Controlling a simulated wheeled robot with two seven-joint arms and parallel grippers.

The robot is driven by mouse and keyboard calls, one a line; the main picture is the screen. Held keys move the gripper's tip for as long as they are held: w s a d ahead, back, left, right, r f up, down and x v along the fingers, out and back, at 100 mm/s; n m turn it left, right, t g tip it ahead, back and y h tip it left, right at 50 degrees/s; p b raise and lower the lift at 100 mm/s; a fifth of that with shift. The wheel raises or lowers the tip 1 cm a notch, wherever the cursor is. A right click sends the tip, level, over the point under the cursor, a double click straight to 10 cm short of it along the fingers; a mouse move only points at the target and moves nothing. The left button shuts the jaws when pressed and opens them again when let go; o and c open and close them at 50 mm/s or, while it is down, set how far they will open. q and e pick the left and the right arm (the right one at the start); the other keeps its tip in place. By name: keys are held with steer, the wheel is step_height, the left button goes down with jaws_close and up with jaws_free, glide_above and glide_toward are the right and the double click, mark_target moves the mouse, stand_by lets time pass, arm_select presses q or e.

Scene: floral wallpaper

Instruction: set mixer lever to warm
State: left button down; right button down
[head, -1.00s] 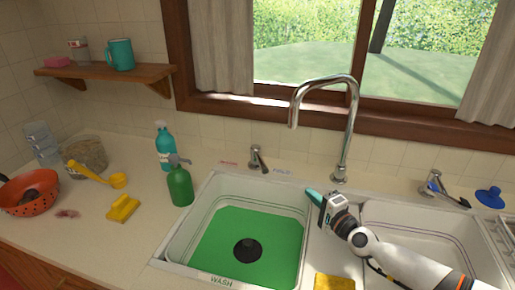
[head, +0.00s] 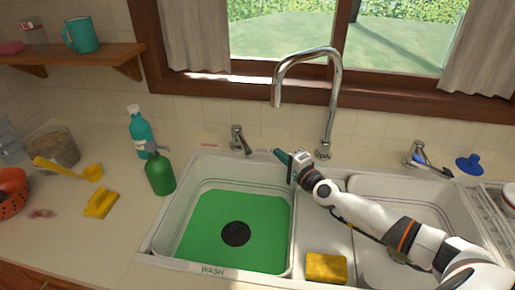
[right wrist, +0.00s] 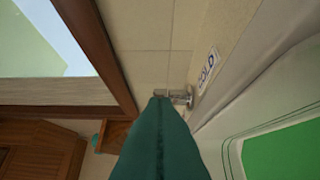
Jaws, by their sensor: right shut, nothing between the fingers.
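The mixer lever (head: 238,140) is a small chrome handle behind the left basin, between a reddish label (head: 209,147) on its left and a bluish label (head: 265,150) on its right. In the right wrist view the chrome lever (right wrist: 180,97) shows just beyond the fingertips, beside a label reading COLD (right wrist: 207,66). My right gripper (head: 281,155) is shut and empty, with teal fingers pointing left toward the lever from its right side. In the head view a gap shows between them. The fingers (right wrist: 160,102) partly cover the lever in the wrist view, so contact there cannot be told.
The tall chrome spout (head: 329,100) rises behind my right gripper. A green bottle (head: 160,174) and a teal bottle (head: 140,135) stand left of the basin (head: 165,225). A yellow sponge (head: 326,268) lies at the front of the divider. Another chrome tap (head: 416,154) stands at right.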

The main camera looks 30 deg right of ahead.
mark_target(241, 139)
steer(key=w, duration=0.3)
steer(key=w+b, duration=0.1)
steer(key=w, duration=0.1)
steer(key=shift+w+a, duration=0.25)
steer(key=shift+a, duration=0.1)
steer(key=a+p, duration=0.1)
steer(key=a, duration=0.1)
steer(key=w+a+p, duration=0.1)
steer(key=a, duration=0.1)
